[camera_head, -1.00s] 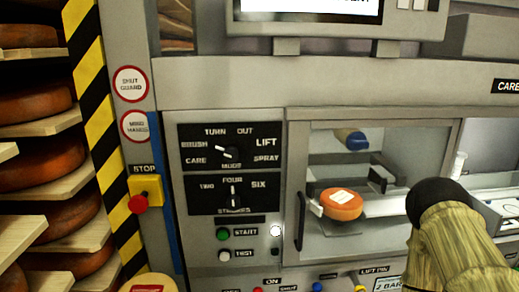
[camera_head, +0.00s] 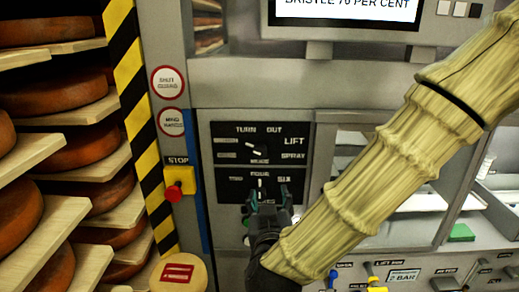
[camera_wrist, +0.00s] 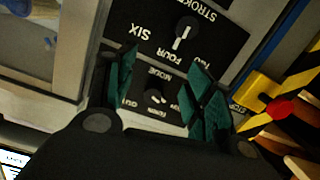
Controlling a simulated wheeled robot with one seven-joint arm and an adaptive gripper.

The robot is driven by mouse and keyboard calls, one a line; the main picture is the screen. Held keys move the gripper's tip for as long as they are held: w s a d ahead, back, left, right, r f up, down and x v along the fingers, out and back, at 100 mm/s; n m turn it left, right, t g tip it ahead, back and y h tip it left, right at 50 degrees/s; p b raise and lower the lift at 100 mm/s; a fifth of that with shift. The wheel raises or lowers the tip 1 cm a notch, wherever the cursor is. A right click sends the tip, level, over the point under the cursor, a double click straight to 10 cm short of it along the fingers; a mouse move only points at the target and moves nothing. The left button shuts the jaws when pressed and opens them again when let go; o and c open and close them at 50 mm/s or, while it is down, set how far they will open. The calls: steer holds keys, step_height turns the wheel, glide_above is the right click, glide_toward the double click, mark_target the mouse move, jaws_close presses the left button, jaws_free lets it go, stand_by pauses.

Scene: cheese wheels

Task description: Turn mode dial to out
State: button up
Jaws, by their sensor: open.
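The mode dial (camera_head: 255,149) is a small dark knob with a white pointer on the upper black panel. Its pointer slants to the upper left, away from the OUT label (camera_head: 274,129). My gripper (camera_head: 268,194) is open and empty, its fingers in front of the lower STROKES panel in the head view. In the wrist view, which is upside down, the mode dial (camera_wrist: 154,97) shows between the two green-padded fingers. I cannot tell whether they touch it. The labels around the dial are partly hidden by the fingers there.
The strokes dial (camera_head: 262,187) sits just below the mode dial. A yellow stop box (camera_head: 180,180) with a red button is to the left. Cheese shelves (camera_head: 75,118) stand far left. My sleeved arm covers much of the glass-fronted chamber at right.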

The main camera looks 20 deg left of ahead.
steer(key=t, duration=0.2)
glide_toward(260, 154)
steer(key=p+x, duration=0.5)
steer(key=x, duration=0.3)
steer(key=shift+w+r, duration=0.15)
steer(key=shift+w, duration=0.05)
steer(key=shift+w+a, duration=0.2)
steer(key=shift+w, duration=0.4)
steer(key=c, duration=1)
